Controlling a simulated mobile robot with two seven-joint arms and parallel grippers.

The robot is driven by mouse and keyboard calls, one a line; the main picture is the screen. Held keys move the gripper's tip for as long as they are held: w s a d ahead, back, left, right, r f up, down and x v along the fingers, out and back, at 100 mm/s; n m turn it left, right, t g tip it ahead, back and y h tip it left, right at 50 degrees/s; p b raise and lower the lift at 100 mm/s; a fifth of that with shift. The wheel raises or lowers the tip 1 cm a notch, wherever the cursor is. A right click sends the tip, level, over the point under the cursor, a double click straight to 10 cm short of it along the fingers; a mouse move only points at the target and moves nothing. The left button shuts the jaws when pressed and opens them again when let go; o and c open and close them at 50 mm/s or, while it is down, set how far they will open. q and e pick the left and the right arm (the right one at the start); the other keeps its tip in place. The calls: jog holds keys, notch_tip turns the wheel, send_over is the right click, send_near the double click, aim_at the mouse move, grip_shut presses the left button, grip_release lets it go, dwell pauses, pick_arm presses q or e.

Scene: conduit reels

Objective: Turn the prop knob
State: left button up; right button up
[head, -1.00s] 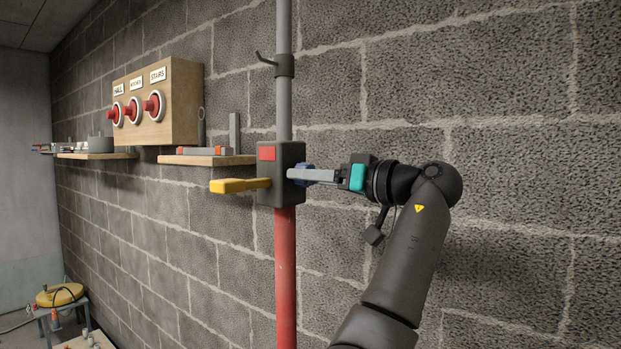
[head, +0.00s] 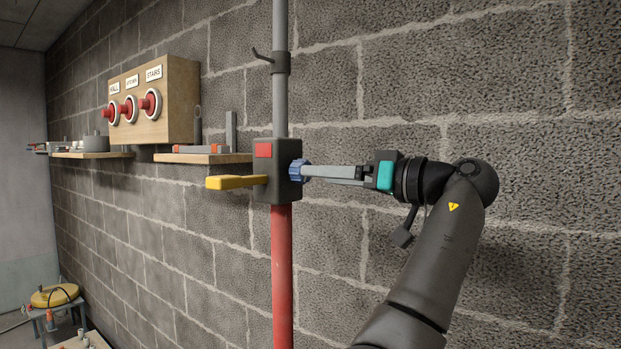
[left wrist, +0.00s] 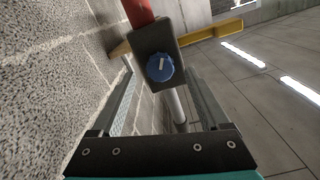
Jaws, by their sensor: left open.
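The prop is a vertical pole, grey above and red below (head: 282,275), with a dark block (head: 281,190) on it. A blue ridged knob (head: 297,170) sits on the block's right side. In the left wrist view the knob (left wrist: 160,68) shows a pale pointer line, and it appears between my finger lines. A yellow lever (head: 236,182) sticks out on the block's left. My left gripper (head: 306,171) is open, just right of the knob, its fingers pointing at it. Whether a fingertip touches the knob cannot be told. My right gripper is not in view.
A wooden box with several red buttons (head: 155,102) hangs on the block wall (head: 450,80). Wooden shelves (head: 203,158) with small items sit below it. A hook (head: 263,56) is on the upper pole. A small table with a yellow reel (head: 55,295) stands far left.

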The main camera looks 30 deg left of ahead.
pick_arm(q)
jog(key=d, duration=1)
jog(key=shift+s+d, duration=0.25)
jog(key=shift+s, duration=0.2)
